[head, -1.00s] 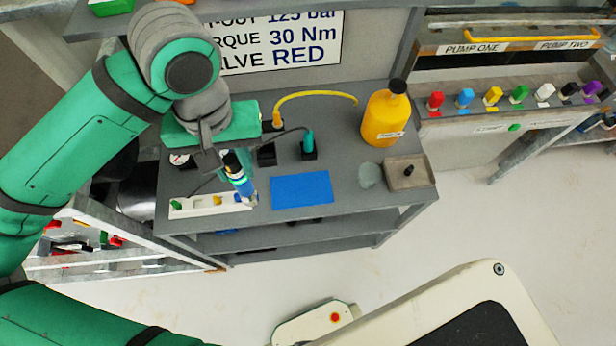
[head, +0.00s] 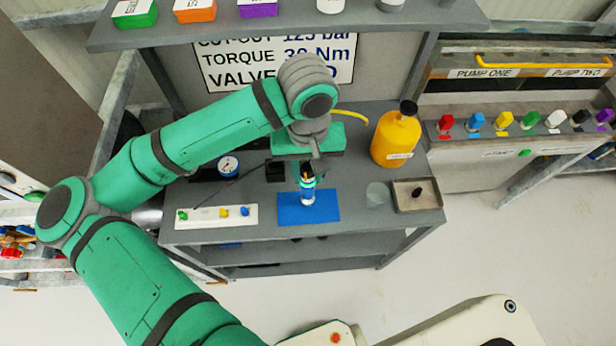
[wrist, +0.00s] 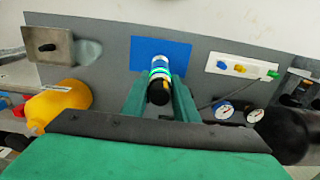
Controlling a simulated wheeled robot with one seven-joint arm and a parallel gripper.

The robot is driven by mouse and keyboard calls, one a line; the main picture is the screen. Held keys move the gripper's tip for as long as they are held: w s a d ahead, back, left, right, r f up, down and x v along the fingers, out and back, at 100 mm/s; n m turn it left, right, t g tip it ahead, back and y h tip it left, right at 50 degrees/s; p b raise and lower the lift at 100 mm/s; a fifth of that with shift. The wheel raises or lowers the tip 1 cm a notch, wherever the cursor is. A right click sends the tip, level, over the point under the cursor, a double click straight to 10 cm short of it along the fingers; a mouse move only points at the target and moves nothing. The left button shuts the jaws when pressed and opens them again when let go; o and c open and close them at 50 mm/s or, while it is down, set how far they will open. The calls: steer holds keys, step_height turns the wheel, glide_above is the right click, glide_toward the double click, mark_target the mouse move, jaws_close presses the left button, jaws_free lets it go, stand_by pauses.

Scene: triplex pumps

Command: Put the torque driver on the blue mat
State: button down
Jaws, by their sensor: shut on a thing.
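The torque driver (head: 308,188) has a black end, a lit green band and blue and white bands. My gripper (head: 307,178) is shut on it and holds it roughly upright. The blue mat (head: 290,213) lies flat on the grey bench top, and the driver overlaps it in the head view. In the wrist view the driver (wrist: 160,78) sits between the fingertips of my gripper (wrist: 161,90), with the blue mat (wrist: 178,51) behind it. I cannot tell whether the driver's lower end touches the mat.
A white strip with coloured knobs (head: 205,217) lies left of the mat. A yellow bottle (head: 396,138), a clear disc (head: 377,193) and a grey tray (head: 402,201) stand to the right. A gauge (head: 229,166) and a black holder (head: 275,172) are behind. A shelf (head: 270,28) overhangs the bench.

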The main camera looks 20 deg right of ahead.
steer(key=shift+f, duration=1.55)
steer(key=c, duration=1.4)
jaws_free()
step_height(320, 180, up, 12)
steer(key=shift+d+r, duration=0.1)
